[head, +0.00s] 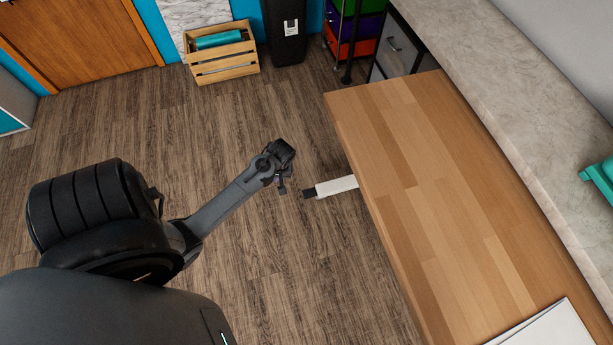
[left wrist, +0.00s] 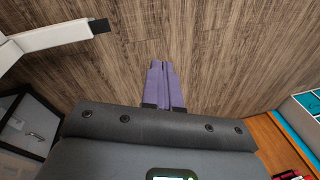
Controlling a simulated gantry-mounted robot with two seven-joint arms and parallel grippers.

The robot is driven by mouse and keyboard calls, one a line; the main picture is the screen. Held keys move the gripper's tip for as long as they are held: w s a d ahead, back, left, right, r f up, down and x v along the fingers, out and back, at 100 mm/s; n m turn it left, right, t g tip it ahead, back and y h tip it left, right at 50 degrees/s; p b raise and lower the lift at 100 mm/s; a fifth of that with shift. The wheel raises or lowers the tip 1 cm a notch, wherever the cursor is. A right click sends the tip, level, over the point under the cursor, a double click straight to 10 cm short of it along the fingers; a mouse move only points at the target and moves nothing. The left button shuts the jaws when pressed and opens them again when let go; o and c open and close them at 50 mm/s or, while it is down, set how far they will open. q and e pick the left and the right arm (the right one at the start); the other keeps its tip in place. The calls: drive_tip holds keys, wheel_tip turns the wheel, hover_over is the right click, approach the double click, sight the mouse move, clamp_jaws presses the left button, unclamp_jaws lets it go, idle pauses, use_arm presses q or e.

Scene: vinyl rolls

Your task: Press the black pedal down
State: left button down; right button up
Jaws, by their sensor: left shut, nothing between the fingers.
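The black pedal (head: 309,194) is a small dark piece at the end of a white bar (head: 337,186) that sticks out from under the wooden table, low over the floor. In the left wrist view the black pedal (left wrist: 100,26) is at the upper left, on the end of its white bar (left wrist: 62,37). My left gripper (head: 282,190) is just left of the pedal in the head view, apart from it. In the left wrist view its purple fingers (left wrist: 163,68) are together and empty, pointing over bare floor to the right of the pedal. My right gripper is not in view.
The wooden table (head: 430,190) fills the right side and overhangs the bar. A wooden crate (head: 222,62) with a teal roll, a black bin (head: 285,30) and coloured drawers (head: 352,28) stand at the back. The floor around my left arm is clear.

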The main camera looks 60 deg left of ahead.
use_arm(q)
drive_tip(key=w+a+f+n+h+b, duration=0.1)
drive_tip(key=a+f+n+b, duration=0.15)
drive_tip(key=f, duration=0.25)
drive_tip(key=a+f+n+b, duration=0.1)
drive_tip(key=a+f+b, duration=0.1)
drive_tip(key=f+b, duration=0.3)
drive_tip(key=n+t+h+b, duration=0.2)
drive_tip(key=n+h+b, duration=0.25)
drive_tip(key=b, duration=1.85)
approach(306, 193)
drive_tip(key=shift+s+d+r+n+y, duration=0.1)
drive_tip(key=shift+d+r+n+y, duration=0.05)
drive_tip(key=shift+r+n+y, duration=0.15)
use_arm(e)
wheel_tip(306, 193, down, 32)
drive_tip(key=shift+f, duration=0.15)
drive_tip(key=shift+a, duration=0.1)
